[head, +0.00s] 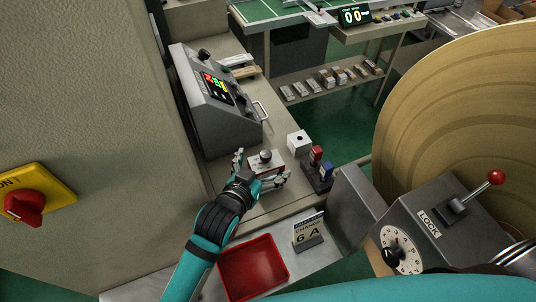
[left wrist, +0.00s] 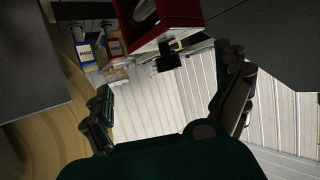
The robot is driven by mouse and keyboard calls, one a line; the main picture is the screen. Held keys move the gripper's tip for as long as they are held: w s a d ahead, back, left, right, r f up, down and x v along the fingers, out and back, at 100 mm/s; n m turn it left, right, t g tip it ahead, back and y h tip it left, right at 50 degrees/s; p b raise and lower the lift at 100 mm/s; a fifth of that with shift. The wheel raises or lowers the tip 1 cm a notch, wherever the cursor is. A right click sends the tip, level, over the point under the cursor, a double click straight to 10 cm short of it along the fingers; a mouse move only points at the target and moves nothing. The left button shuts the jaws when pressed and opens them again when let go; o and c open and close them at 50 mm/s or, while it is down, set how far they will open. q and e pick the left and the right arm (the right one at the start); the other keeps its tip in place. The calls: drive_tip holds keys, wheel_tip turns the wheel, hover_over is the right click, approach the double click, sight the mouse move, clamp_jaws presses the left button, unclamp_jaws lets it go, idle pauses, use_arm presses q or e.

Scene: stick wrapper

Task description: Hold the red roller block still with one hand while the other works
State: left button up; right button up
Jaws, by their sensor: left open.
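The red roller block (head: 266,163) sits on the grey bench, with a pale top and a round grey knob. In the left wrist view the red block (left wrist: 172,22) shows at the top, beyond the fingertips, with a silvery rounded part in it. My left gripper (head: 262,168) is open, with one finger on the left side of the block and the other on its near right side. The fingers also show spread and empty in the left wrist view (left wrist: 166,76). Whether they touch the block cannot be told. My right gripper is not in view.
A white block (head: 298,141) and a holder with red and blue stamps (head: 318,170) stand close right of the roller block. A red tray (head: 253,268) and a small sign (head: 308,232) lie nearer. A control box (head: 215,100) stands behind; a large roll (head: 465,110) is at right.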

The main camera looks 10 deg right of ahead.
sight(268, 161)
use_arm(q)
drive_tip(key=x, duration=0.4)
drive_tip(key=shift+w+d+f, duration=0.15)
drive_tip(key=shift+w+d, duration=0.1)
drive_tip(key=shift+w, duration=0.15)
drive_tip(key=c, duration=0.4)
drive_tip(key=shift+f, duration=0.1)
drive_tip(key=c, duration=0.8)
drive_tip(key=shift+f, duration=0.1)
clamp_jaws()
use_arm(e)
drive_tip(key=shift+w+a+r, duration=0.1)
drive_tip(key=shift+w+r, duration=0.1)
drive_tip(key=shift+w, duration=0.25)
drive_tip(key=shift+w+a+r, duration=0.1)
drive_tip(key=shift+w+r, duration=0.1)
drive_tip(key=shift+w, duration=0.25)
use_arm(q)
drive_tip(key=shift+f, duration=0.15)
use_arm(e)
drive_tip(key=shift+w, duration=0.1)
